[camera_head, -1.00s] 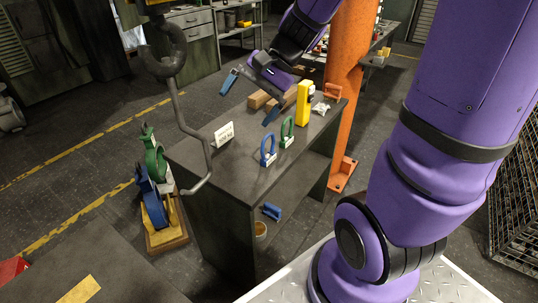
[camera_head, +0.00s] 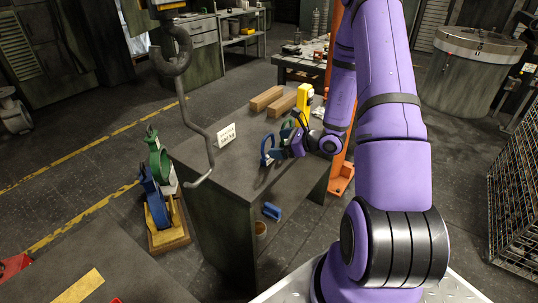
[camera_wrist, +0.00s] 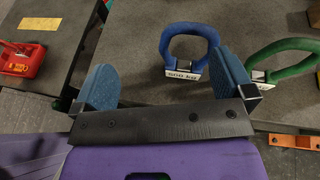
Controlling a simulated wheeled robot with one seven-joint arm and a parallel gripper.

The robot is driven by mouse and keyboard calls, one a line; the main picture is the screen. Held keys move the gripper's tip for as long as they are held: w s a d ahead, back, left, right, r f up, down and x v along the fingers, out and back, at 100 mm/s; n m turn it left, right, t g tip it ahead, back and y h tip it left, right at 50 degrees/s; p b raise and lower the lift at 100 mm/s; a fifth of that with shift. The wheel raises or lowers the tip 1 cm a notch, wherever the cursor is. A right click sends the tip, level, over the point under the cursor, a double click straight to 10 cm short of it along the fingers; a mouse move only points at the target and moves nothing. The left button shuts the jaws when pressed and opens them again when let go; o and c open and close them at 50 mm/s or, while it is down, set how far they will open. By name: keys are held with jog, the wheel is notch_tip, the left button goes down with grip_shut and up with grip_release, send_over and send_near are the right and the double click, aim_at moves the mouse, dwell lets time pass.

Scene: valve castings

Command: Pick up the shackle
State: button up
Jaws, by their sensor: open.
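A blue shackle (camera_head: 266,150) stands upright on the dark workbench (camera_head: 213,165), near its front edge. In the wrist view it is a blue loop (camera_wrist: 166,43) with a white label at its base, ahead of the jaws and nearer the right finger. A green shackle (camera_head: 287,126) stands behind it, partly hidden by my arm; in the wrist view the green loop (camera_wrist: 291,48) is right of the right finger. My gripper (camera_wrist: 163,80) is open with nothing between its blue fingers. In the head view my gripper (camera_head: 277,154) is just right of the blue shackle; contact is unclear.
A white sign (camera_head: 225,135), wooden blocks (camera_head: 267,98) and a yellow block (camera_head: 304,96) stand on the bench. A hook (camera_head: 181,62) hangs at left. A blue piece (camera_head: 271,211) lies on the lower shelf. Green and blue castings (camera_head: 158,165) stand on the floor left.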

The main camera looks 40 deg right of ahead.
jog(key=s+d+f+m+t+h, duration=0.1)
jog(key=s+d+f+m+h, duration=0.1)
jog(key=d+f+m+h, duration=0.3)
jog(key=w+a+f, duration=0.1)
jog(key=w+a+f+n+y, duration=0.1)
jog(key=w, duration=0.1)
jog(key=w+a+f+y, duration=0.1)
jog(key=w, duration=0.1)
jog(key=shift+f+n, duration=0.1)
jog(key=shift+n, duration=0.2)
jog(key=shift+a+x, duration=0.15)
jog(key=shift+x, duration=1.15)
jog(key=shift+a+x, duration=0.1)
jog(key=shift+x, duration=1.2)
jog(key=shift+s, duration=0.1)
jog(key=c, duration=1.2)
jog(key=shift+o, duration=0.2)
jog(key=shift+r, duration=0.25)
jog(key=shift+r, duration=0.6)
notch_tip(320, 180, up, 2)
jog(key=shift+r, duration=0.1)
jog(key=s+a+r, duration=0.1)
jog(key=s+a, duration=0.3)
jog(key=s, duration=1.1)
jog(key=shift+s+a, duration=0.2)
